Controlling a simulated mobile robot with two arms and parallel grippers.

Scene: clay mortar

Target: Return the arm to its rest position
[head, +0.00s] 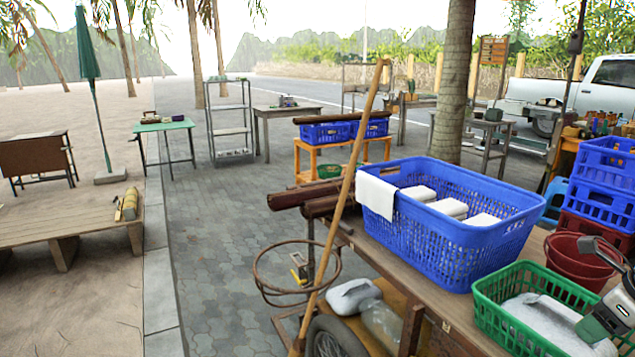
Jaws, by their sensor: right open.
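My right gripper (600,255) is at the right edge, in front of a red bucket (570,262) and over the right side of a green basket (485,300). Its dark jaws are open, and I see nothing held between them. Part of my pale right arm shows below it, at the basket's right end. My left gripper is not in view.
A blue basket (440,245) with white bundles stands on a wooden cart (390,262). A long wooden pole (345,190) leans beside a metal ring (262,272). Blue crates (602,190) are stacked at right. Paving (215,270) at left is clear.

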